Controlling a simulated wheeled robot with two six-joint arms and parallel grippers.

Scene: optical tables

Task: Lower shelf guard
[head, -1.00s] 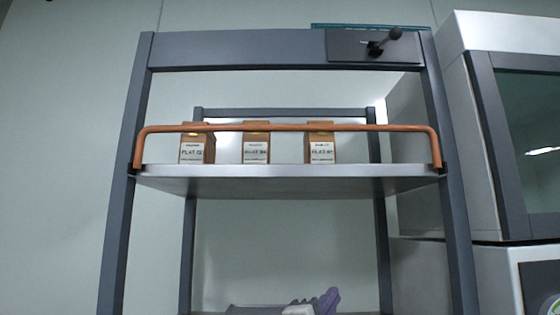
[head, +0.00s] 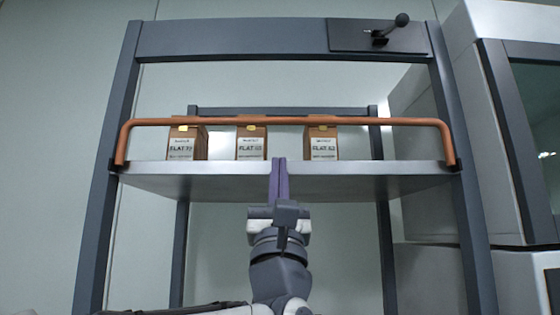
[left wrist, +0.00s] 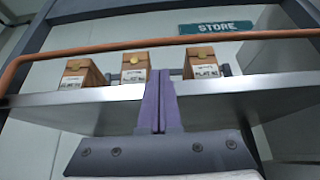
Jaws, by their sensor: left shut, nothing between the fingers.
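The shelf guard (head: 380,121) is an orange-brown bar with bent ends. It stands upright across the front of the shelf (head: 375,175), in front of the boxes. It also crosses the left wrist view (left wrist: 110,47). My left gripper (head: 279,160) is shut and empty, its purple fingers pointing up at the shelf's front edge, below the bar's middle. In the left wrist view its fingertips (left wrist: 158,74) appear below the bar, with a visible gap. My right gripper is not in view.
Three brown labelled boxes (head: 188,143) stand on the shelf behind the guard. A dark plate with a black-knobbed lever (head: 390,32) is on the rack's top beam. Dark posts (head: 106,170) flank the shelf. A grey cabinet (head: 520,130) stands at right. A STORE sign (left wrist: 218,28) hangs behind.

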